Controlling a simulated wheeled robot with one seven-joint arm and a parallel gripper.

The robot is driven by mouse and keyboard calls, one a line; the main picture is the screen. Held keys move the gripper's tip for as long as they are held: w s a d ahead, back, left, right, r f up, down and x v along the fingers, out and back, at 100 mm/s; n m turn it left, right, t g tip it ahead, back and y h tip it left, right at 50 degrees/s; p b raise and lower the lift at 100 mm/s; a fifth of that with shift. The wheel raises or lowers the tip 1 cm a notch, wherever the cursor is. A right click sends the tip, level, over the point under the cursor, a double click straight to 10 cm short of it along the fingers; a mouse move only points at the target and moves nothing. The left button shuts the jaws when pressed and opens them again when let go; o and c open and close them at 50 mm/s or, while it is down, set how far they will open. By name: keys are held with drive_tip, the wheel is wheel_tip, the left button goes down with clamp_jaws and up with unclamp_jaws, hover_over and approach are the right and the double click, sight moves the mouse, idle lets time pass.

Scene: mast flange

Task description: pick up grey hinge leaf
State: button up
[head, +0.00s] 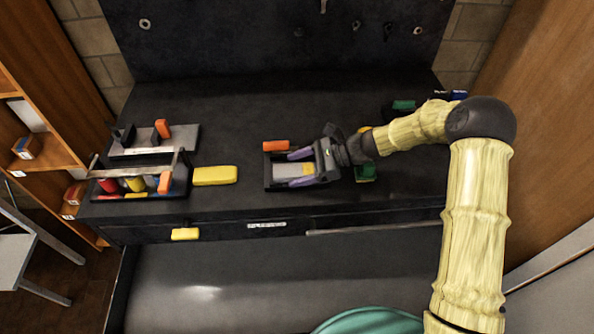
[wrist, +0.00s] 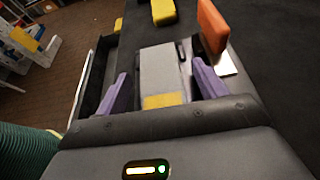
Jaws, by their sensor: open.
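The grey hinge leaf (head: 284,170) appears to be the flat grey plate with a yellow band at its end nearer my gripper. It lies in or on a black tray (head: 268,183) on the dark bench. The leaf also shows in the wrist view (wrist: 160,68), with the yellow band close to my palm. My gripper (head: 292,169) is open, with one purple finger on each side of the leaf. In the wrist view my gripper (wrist: 160,80) shows gaps between the fingers and the leaf's sides. How high the fingertips are above the tray is hard to tell.
An orange block (head: 276,146) stands beside the tray, close to one finger in the wrist view (wrist: 212,28). A yellow block (head: 215,175) lies to the left. A tool caddy (head: 180,182) is further left. Green items (head: 403,105) lie behind my arm.

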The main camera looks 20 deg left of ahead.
sight(298, 169)
drive_tip(key=c, duration=1.4)
wheel_tip(298, 169, up, 10)
drive_tip(key=shift+r+b, duration=0.1)
drive_tip(key=shift+b, duration=0.35)
